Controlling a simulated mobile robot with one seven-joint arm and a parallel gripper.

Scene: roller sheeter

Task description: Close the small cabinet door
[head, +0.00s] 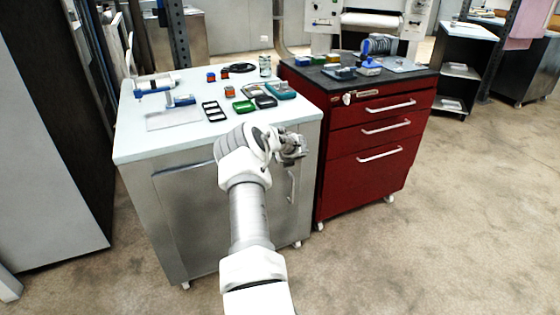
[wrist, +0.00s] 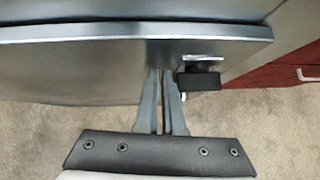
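The small cabinet (head: 310,150) is grey with a pale top and stands left of the red drawer unit. Its grey door (head: 200,220) faces me, with an upright handle (head: 291,186) near its right side. In the wrist view the top edge of the door (wrist: 90,40) shows in front of the cabinet body, and the door looks slightly ajar. The dark handle end (wrist: 200,77) shows there too. My gripper (wrist: 161,74) is shut and empty, its fingertips at the door's face just left of the handle. Contact cannot be told. In the head view my gripper (head: 293,146) is before the cabinet's upper right front.
A red drawer unit (head: 345,185) with white handles stands close on the right. Small boxes, trays and tools lie on the cabinet top (head: 150,145). A tall grey panel (head: 45,130) stands at the left. The floor (head: 440,230) at the front right is clear.

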